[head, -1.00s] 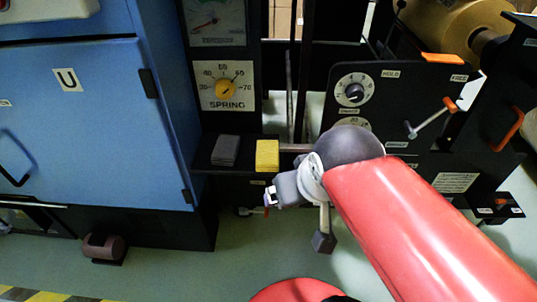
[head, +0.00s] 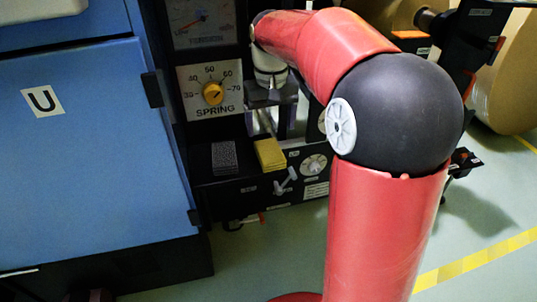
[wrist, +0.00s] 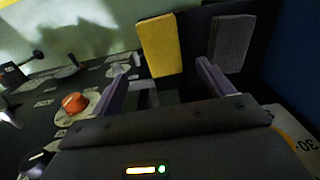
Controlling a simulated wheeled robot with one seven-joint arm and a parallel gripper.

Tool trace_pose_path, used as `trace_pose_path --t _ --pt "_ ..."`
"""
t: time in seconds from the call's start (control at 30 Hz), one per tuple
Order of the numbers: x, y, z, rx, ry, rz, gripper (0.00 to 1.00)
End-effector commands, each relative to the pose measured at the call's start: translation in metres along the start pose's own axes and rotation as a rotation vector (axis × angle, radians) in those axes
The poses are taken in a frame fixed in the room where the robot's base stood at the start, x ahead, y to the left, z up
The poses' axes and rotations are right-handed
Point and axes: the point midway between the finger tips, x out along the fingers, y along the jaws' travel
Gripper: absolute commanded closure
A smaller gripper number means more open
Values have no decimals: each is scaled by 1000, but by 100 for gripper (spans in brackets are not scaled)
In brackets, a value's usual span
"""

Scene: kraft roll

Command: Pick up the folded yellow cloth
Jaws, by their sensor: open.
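The folded yellow cloth (head: 269,155) lies on a small black ledge (head: 215,187) at the front of the machine, below the spring dial. It also shows upright in the wrist view (wrist: 160,45), beyond the fingertips and roughly between their lines. My gripper (wrist: 168,68) is open and empty, its two fingers spread apart, short of the cloth. I see no contact with the cloth.
A folded grey cloth (head: 224,156) lies just left of the yellow one and shows near the right finger in the wrist view (wrist: 231,43). The spring dial panel (head: 211,91) stands behind. A lever (head: 286,181) and knob (head: 314,164) are to the right. A blue cabinet (head: 75,150) is at left.

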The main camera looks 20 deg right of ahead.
Motion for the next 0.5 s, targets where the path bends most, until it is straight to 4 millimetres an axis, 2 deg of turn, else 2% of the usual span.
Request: trace_pose_path --t 0.5 --pt "68 -4 2 -1 -1 1 20"
